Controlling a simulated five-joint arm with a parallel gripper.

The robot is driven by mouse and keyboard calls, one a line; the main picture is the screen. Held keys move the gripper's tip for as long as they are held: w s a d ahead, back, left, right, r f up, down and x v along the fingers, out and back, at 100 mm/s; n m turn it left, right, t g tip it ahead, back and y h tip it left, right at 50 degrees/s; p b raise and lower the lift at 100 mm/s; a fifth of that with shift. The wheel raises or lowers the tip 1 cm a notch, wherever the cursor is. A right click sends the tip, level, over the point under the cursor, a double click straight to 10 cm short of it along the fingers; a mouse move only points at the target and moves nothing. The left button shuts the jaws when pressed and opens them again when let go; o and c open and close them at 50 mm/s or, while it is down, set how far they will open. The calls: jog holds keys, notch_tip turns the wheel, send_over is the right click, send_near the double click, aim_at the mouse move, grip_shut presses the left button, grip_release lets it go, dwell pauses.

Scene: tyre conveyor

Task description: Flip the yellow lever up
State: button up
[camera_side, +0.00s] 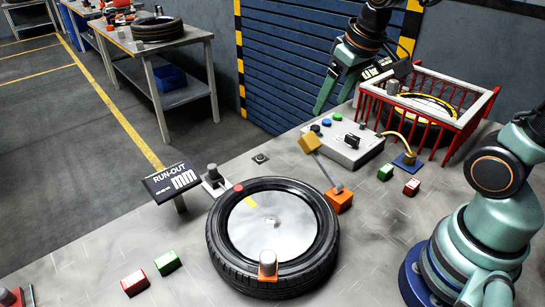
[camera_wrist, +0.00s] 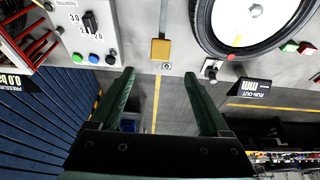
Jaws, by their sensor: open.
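The yellow lever (camera_side: 309,144) is a yellow block on a grey rod. The rod leans up and to the left from an orange base (camera_side: 340,201) beside the tyre. In the wrist view the yellow block (camera_wrist: 160,49) lies beyond the fingertips, roughly between them, with its rod running to the top edge. My gripper (camera_side: 334,102) has green fingers. It is open and empty, behind the lever and apart from it, above the back of the table. In the wrist view my gripper (camera_wrist: 159,78) shows both fingers spread wide.
A tyre with a metal disc (camera_side: 283,225) lies in front of the lever. A grey control box (camera_side: 343,150) with knobs stands behind it. A red-railed crate (camera_side: 470,117) is at the back right. A RUN-OUT display (camera_side: 172,181) stands on the left.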

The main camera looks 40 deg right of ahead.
aim_at(312, 138)
jog(key=w+g, duration=0.4)
jog(key=w, duration=0.1)
jog(key=f, duration=1.2)
jog(key=shift+s+d+f, duration=0.1)
jog(key=shift+s+f, duration=0.1)
jog(key=shift+f, duration=0.2)
grip_shut()
jog(key=shift+r, duration=0.1)
dwell(0.7)
